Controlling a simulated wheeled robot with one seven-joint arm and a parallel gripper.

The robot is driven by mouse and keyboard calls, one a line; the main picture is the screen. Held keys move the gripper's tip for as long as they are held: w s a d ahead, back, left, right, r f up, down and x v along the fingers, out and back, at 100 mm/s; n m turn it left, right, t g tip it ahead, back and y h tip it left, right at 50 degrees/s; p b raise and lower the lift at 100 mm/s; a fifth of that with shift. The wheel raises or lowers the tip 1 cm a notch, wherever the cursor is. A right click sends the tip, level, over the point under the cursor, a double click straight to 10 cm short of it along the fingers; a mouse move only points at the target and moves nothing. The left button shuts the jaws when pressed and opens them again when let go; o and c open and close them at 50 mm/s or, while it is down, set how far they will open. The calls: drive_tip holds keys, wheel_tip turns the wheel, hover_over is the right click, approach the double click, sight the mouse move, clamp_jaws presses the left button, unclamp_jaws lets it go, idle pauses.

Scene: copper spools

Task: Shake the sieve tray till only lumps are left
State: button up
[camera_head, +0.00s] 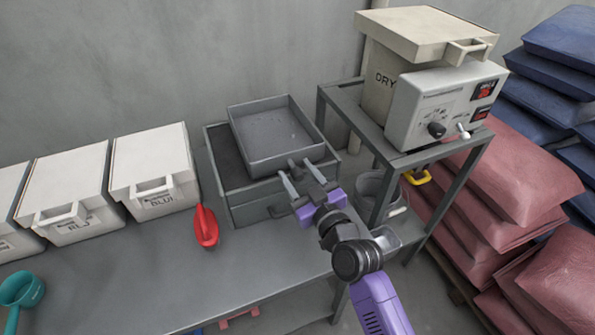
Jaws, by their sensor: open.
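The grey sieve tray (262,153) sits on top of a dark grey box (246,204) with a drawer-like front, on the bench. The tray lies a little askew on the box, toward its right side. Its floor looks mostly bare, with a few tiny specks too small to identify. A short grey handle sticks out at its front right corner. My gripper (298,175), with purple parts, is open at this handle, its fingers to either side of it. I cannot tell whether the fingers touch the handle.
White lidded bins (152,166) line the wall at left. A red scoop (205,228) lies beside the box, and a teal scoop (22,289) is at far left. Stacked sacks (520,180) fill the far right.

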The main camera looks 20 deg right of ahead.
clamp_jaws()
idle(1.5)
